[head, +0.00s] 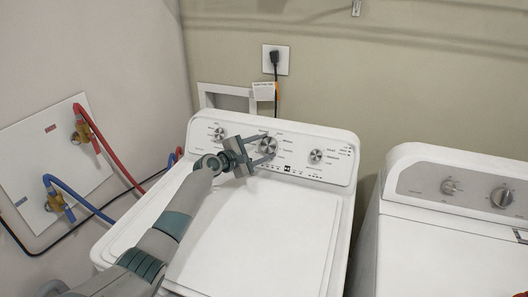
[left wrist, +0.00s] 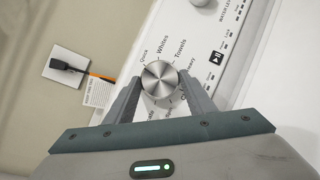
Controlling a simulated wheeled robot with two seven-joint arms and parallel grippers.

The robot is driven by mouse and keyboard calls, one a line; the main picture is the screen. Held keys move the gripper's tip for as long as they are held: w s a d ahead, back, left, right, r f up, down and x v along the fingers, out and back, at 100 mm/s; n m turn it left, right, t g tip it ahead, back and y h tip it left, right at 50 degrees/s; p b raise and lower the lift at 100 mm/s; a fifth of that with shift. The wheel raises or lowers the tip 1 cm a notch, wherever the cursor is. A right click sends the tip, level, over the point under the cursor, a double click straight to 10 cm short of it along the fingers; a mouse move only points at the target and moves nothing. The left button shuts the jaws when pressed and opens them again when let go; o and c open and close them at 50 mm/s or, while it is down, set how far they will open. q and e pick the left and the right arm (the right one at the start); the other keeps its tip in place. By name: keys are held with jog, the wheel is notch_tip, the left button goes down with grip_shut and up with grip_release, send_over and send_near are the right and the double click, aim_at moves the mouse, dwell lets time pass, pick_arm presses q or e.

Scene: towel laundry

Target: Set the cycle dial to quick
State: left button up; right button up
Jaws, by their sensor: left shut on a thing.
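The cycle dial (head: 268,145) is the large silver knob in the middle of the washer's control panel (head: 297,147). In the left wrist view the dial (left wrist: 160,80) has labels around it, among them Quick (left wrist: 144,57), Whites, Towels and Heavy. My left gripper (head: 264,147) reaches in from the left, and its two fingers (left wrist: 160,95) are shut on the dial from either side. The dial's pointer direction is too small to tell. My right gripper is not in view.
Smaller knobs sit left (head: 220,133) and right (head: 316,156) of the cycle dial. The washer's closed white lid (head: 270,225) lies below the panel. A second white machine (head: 440,245) stands at the right. Red and blue hoses (head: 95,135) run at the left wall.

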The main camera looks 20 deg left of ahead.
pick_arm(q)
jog(key=shift+m+g, duration=0.5)
jog(key=shift+m, duration=0.4)
jog(key=o, duration=1)
jog(key=shift+r, duration=0.1)
jog(key=shift+o, duration=0.2)
jog(key=b+v, duration=0.3)
jog(key=v, duration=1.4)
jog(key=shift+a, duration=0.3)
jog(key=shift+s, duration=0.1)
